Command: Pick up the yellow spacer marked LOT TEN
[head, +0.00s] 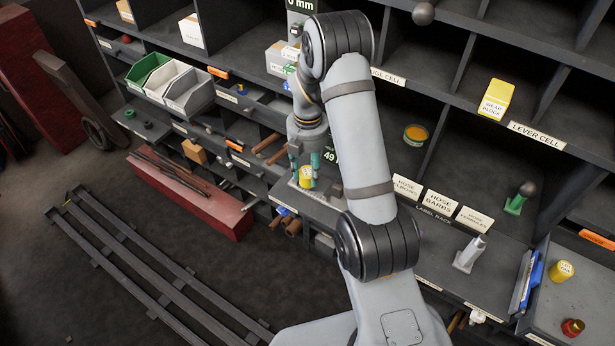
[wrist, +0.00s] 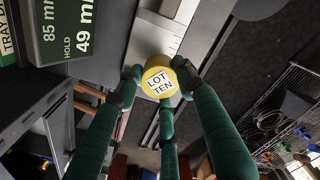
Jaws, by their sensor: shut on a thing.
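The yellow spacer (wrist: 159,82) has a white label reading LOT TEN, facing the wrist camera. My gripper (wrist: 160,88) has teal-green fingers closed around its sides. In the head view the yellow spacer (head: 306,178) shows between the fingertips of my gripper (head: 305,171), over a light grey ledge with ruler-like marks (head: 318,194). Whether the spacer touches the ledge or hangs just above it, I cannot tell. Its underside is hidden.
Another yellow cylinder (head: 561,271) and a red piece (head: 572,328) stand on a tray at the right. A yellow block (head: 496,98) sits in an upper cell. A green sign (wrist: 72,32) is close by my gripper.

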